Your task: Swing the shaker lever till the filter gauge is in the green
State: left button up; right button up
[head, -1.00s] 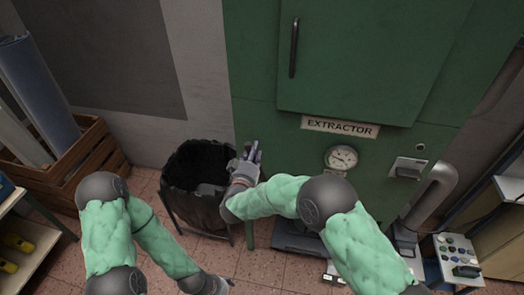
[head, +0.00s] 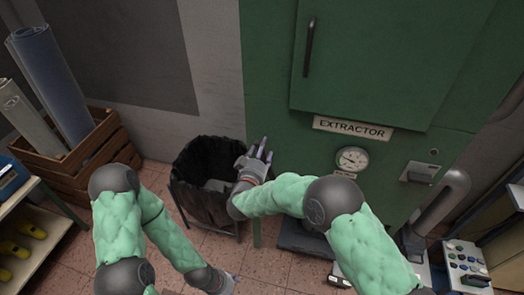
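The green extractor cabinet (head: 385,70) stands ahead, with a label reading EXTRACTOR. Its round white filter gauge (head: 351,159) sits below the label. The gauge has a dark needle, but its coloured zones are too small to read. I cannot pick out the shaker lever with certainty. My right gripper (head: 262,152) is at the cabinet's lower left edge, above the bin, with its fingers spread and nothing visible between them. My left gripper (head: 228,284) hangs low near the bottom edge of the view, its fingers too small to judge.
A black-lined bin (head: 203,188) on legs stands left of the cabinet, close to my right gripper. A wooden crate (head: 75,160) with rolls is at the left. A grey bent pipe (head: 443,200) and a tray of small parts (head: 466,262) are at the right.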

jog(key=v, duration=1.2)
jog(key=w+d+f+g+y, duration=0.2)
jog(key=d+f+g+y, duration=0.15)
jog(key=f, duration=0.75)
jog(key=s+d+f+g+y, duration=0.1)
jog(key=s+d+f+g, duration=0.2)
jog(key=f, duration=0.4)
jog(key=s+d+f+g+y, duration=0.1)
jog(key=s+d+f+g, duration=0.2)
jog(key=f, duration=0.4)
jog(key=s+d+f+m+g+y, duration=0.1)
jog(key=s+f+g, duration=0.2)
jog(key=s, duration=0.7)
jog(key=s+d+f+m+g+y, duration=0.2)
jog(key=s+f+g, duration=0.2)
jog(key=s, duration=0.6)
jog(key=shift+s+f, duration=0.25)
jog(key=shift+f, duration=0.35)
jog(key=shift+g+y, duration=0.25)
